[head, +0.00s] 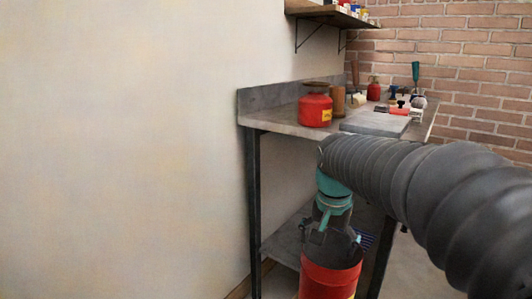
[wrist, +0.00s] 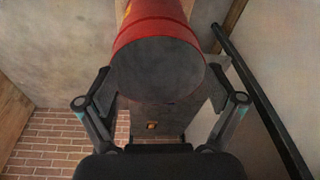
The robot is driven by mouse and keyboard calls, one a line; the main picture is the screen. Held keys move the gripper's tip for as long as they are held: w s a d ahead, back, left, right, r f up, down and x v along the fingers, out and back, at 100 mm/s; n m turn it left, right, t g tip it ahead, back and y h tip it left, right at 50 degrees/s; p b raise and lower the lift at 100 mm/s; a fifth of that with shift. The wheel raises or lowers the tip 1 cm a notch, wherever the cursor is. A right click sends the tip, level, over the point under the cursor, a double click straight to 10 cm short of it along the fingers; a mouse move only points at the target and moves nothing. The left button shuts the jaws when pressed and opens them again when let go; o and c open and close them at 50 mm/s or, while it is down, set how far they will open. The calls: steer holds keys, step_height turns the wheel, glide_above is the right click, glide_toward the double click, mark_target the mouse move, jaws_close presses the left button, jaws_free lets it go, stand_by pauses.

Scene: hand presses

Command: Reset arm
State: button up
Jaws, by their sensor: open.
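My gripper (head: 338,234) points downward in the head view, just above a red bin (head: 328,280) with a dark open top. The wrist view also shows my gripper (wrist: 160,82), its two fingers spread wide and empty. There the red bin (wrist: 155,22) shows between and beyond the fingers, its dark round top facing the camera. I cannot tell whether the fingertips reach past its rim. The bin's lower part is cut off in the head view. My arm covers the right of the head view.
A workbench (head: 285,126) with a lower shelf (head: 285,243) stands behind my gripper. A red can (head: 315,108), a brown cylinder (head: 338,100) and small tools stand on it. A wall shelf (head: 325,14) hangs above. The plain wall (head: 120,150) side at left is clear.

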steer(key=s+d+r+n+t+p, duration=0.1)
steer(key=s+n+p, duration=0.4)
steer(key=s, duration=1.4)
steer(key=shift+s+d+r+t, duration=0.2)
steer(key=shift+d+r+t, duration=0.35)
steer(key=shift+t, duration=0.85)
